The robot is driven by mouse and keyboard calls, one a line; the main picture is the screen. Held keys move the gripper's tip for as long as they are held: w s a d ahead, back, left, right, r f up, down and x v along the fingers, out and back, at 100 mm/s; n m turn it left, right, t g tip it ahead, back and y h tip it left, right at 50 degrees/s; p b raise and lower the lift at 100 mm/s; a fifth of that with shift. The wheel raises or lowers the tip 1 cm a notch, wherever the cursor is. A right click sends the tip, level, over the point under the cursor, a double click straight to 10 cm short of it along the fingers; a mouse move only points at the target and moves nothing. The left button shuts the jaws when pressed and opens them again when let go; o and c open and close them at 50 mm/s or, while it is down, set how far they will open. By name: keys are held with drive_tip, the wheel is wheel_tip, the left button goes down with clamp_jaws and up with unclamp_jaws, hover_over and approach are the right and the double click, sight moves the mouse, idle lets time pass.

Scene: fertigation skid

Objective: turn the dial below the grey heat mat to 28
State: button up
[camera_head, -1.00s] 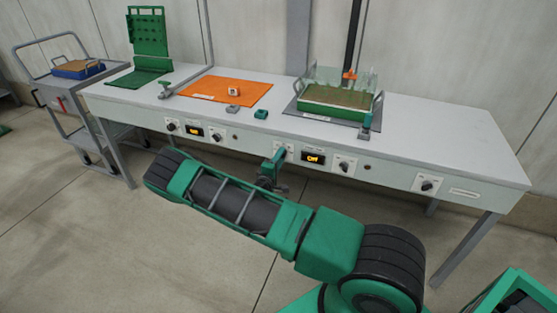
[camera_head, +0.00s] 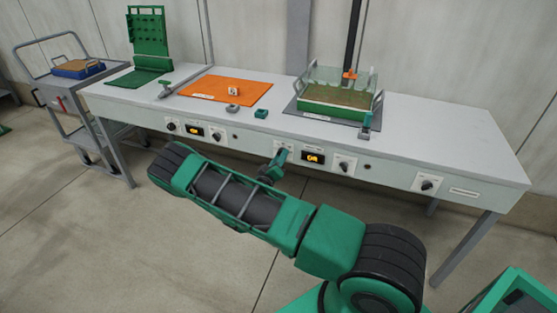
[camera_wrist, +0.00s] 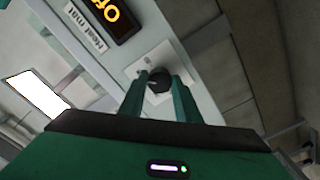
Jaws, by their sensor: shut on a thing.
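The grey heat mat (camera_head: 291,108) lies on the right half of the bench under a green tray with a clear cover. Below it, on the bench front, a display (camera_head: 313,157) glows orange; it appears to read Off. In the wrist view the display (camera_wrist: 113,15) is cut off, with a "Heat mat" label beside it. My gripper (camera_head: 280,155) is at the white dial plate just left of the display. In the wrist view my gripper (camera_wrist: 158,90) is shut on the black dial (camera_wrist: 158,81), one finger on each side. The dial's scale is mostly hidden.
Another dial (camera_head: 344,164) sits right of the display, and one more (camera_head: 427,185) farther right. An orange mat (camera_head: 225,90) with its own display (camera_head: 194,131) and dials is to the left. A cart (camera_head: 75,95) stands at the far left.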

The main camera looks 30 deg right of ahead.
drive_tip(key=shift+s+f, duration=0.2)
drive_tip(key=shift+f, duration=0.05)
idle(0.3)
drive_tip(key=o, duration=1)
drive_tip(key=shift+o, duration=0.4)
drive_tip(key=shift+w+r, duration=0.1)
drive_tip(key=v, duration=1)
drive_tip(key=shift+a, duration=0.3)
